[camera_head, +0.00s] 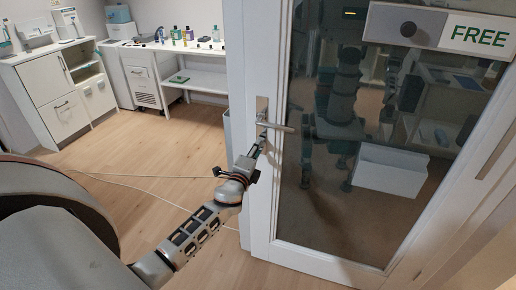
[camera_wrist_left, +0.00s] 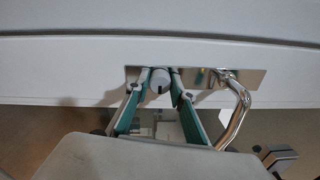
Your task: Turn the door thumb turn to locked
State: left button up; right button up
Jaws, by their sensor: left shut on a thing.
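The thumb turn (camera_wrist_left: 160,80) is a small round pale knob with a dark slot, on a shiny metal plate (camera_wrist_left: 205,78) on the white door. In the wrist view my left gripper (camera_wrist_left: 160,85) has its two teal-lined fingers on either side of the knob, shut on it. In the head view my left gripper (camera_head: 258,148) is at the door edge, just below the lever handle (camera_head: 278,127), and hides the thumb turn. The lever handle is beside the fingers in the wrist view (camera_wrist_left: 238,110). My right gripper is not in view.
The white door (camera_head: 257,210) has a dark glass pane (camera_head: 330,215) with reflections. A sign reading FREE (camera_head: 480,37) is at its upper right. A white shelf unit (camera_head: 200,85) and a cabinet (camera_head: 50,100) stand behind left. A thin cable (camera_head: 150,196) lies on the open wooden floor.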

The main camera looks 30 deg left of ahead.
pick_arm(q)
jog(key=o, duration=1.1)
jog(key=v, duration=1.2)
